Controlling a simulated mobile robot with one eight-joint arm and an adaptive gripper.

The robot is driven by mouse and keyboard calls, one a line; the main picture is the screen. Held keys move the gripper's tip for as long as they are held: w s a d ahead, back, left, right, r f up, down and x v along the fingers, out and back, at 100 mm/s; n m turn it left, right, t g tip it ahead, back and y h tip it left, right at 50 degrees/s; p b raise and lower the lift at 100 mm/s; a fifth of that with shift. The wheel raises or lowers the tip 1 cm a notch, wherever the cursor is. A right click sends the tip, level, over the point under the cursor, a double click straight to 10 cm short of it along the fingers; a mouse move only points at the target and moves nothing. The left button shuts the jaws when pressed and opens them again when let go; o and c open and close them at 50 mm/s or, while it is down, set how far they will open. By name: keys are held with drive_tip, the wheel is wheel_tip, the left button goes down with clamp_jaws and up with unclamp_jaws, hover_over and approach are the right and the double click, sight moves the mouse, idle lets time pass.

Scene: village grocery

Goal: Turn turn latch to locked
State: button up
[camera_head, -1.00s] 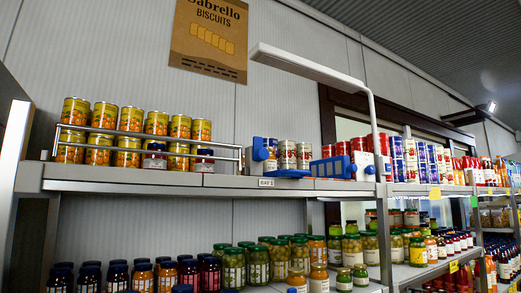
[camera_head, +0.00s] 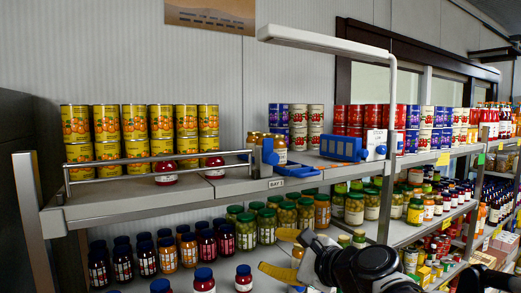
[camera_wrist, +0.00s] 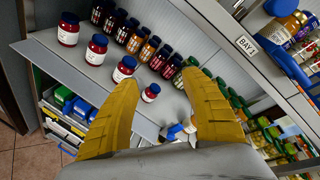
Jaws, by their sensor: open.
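My gripper (camera_head: 270,250) is at the bottom of the head view, with two yellow fingers spread apart and nothing between them. In the wrist view my gripper (camera_wrist: 160,76) points at the lower shelf of jars. A blue latch-like fitting (camera_head: 268,153) is at the right end of the metal rail on the upper shelf, above my gripper and apart from it. A second blue fitting (camera_head: 341,147) with a white and blue block (camera_head: 376,142) stands further right. I cannot tell which is the turn latch or how it is turned.
The upper shelf edge (camera_head: 150,203) overhangs the lower shelf. Dark jars (camera_head: 145,258) and green-lidded jars (camera_head: 285,215) stand below. A white lamp arm (camera_head: 330,42) rises beside the fittings. Blue boxes (camera_wrist: 75,107) sit lower down.

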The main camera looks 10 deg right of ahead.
sight(275, 158)
drive_tip(key=w+d+r+m+t+p, duration=0.1)
drive_tip(key=w+d+r+m+p, duration=0.15)
drive_tip(key=r, duration=0.35)
drive_tip(key=w+d+r+m+t+h+p, duration=0.1)
drive_tip(key=w+d+r+m+p, duration=0.1)
drive_tip(key=r+m+p, duration=0.3)
drive_tip(key=w+d+r+m+t+p, duration=0.1)
drive_tip(key=w+d+r+m+t, duration=0.15)
drive_tip(key=r, duration=0.45)
drive_tip(key=shift+m+g, duration=0.35)
drive_tip(key=shift+m, duration=0.05)
drive_tip(key=p+x, duration=0.3)
drive_tip(key=x, duration=0.7)
drive_tip(key=shift+w+a, duration=0.2)
drive_tip(key=shift+w, duration=0.15)
drive_tip(key=c, duration=1.2)
